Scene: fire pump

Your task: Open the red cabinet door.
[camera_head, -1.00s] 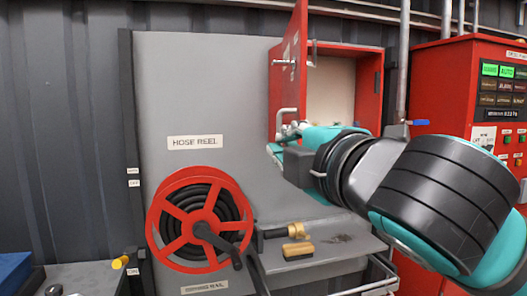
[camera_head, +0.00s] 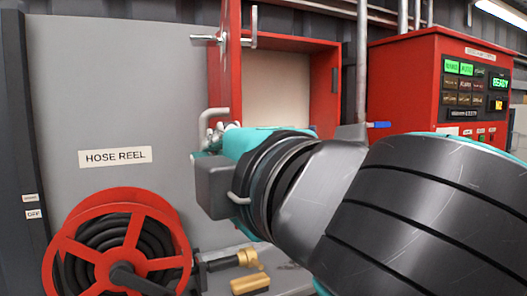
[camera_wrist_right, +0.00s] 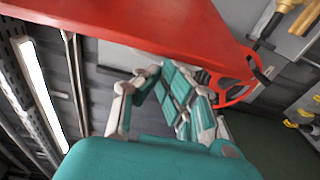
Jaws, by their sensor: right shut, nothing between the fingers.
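The red cabinet door (camera_head: 232,75) stands swung out from its cabinet and shows nearly edge-on in the head view. A metal handle (camera_head: 206,38) sticks out from its left side. The red cabinet (camera_head: 323,85) shows its pale interior to the right of the door. My right gripper (camera_head: 220,138) is low by the door's bottom edge, partly hidden by its own body, with a bent light-grey bar just above. In the right wrist view a large red panel crosses above the fingers (camera_wrist_right: 163,90), which are shut and empty. I cannot tell whether they touch it. My left gripper is out of view.
A hose reel (camera_head: 118,245) stands at the lower left before a grey panel (camera_head: 110,75). A red control box (camera_head: 405,85) and vertical pipes (camera_head: 362,60) stand to the right.

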